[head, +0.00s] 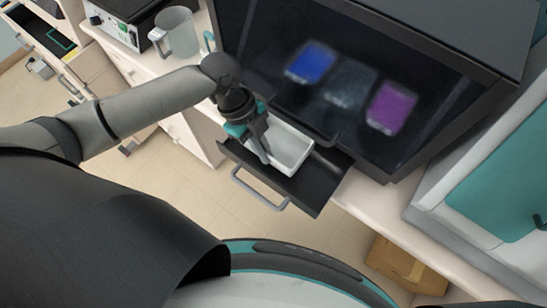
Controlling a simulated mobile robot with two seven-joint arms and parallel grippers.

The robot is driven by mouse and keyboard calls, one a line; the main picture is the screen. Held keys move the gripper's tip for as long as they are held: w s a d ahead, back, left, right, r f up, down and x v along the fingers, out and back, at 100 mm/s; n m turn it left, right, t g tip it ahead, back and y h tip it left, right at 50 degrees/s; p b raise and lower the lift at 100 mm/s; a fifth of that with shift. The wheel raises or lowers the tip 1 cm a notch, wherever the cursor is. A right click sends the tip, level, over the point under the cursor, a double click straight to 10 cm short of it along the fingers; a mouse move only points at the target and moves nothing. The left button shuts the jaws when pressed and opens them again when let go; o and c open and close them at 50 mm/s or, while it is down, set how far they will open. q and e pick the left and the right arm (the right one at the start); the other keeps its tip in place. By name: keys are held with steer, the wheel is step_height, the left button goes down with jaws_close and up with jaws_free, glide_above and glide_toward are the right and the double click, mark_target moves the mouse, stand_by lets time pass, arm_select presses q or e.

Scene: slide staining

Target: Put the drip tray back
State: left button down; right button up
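The drip tray (294,154), a white shallow rectangular tray, is at the black pulled-out drawer (318,187) below the dark-fronted machine. I cannot tell whether it rests in the drawer or is held just above it. My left gripper (264,155) reaches down at the tray's left end, with its fingers against or just over that wall. The fingers overlap in this view, so their gap is hidden. The tray's left end is partly covered by the gripper. My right gripper is not in view.
The drawer has a grey bar handle (258,190) in front. The machine's dark window (345,85) shows blue, grey and purple patches. A clear jug (176,33) stands on the counter at the upper left. A cardboard box (408,268) is on the floor at lower right.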

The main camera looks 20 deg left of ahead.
mark_target(273, 165)
arm_select(q)
steer(key=shift+s+d, duration=0.25)
steer(key=shift+d, duration=0.35)
steer(key=shift+s+d, duration=0.2)
steer(key=shift+d, duration=0.35)
steer(key=shift+d+f, duration=0.1)
steer(key=shift+f, duration=1.7)
steer(key=c, duration=1.1)
jaws_free()
steer(key=shift+o, duration=0.2)
steer(key=v, duration=1.2)
steer(key=shift+r+p, duration=0.1)
steer(key=shift+p, duration=0.3)
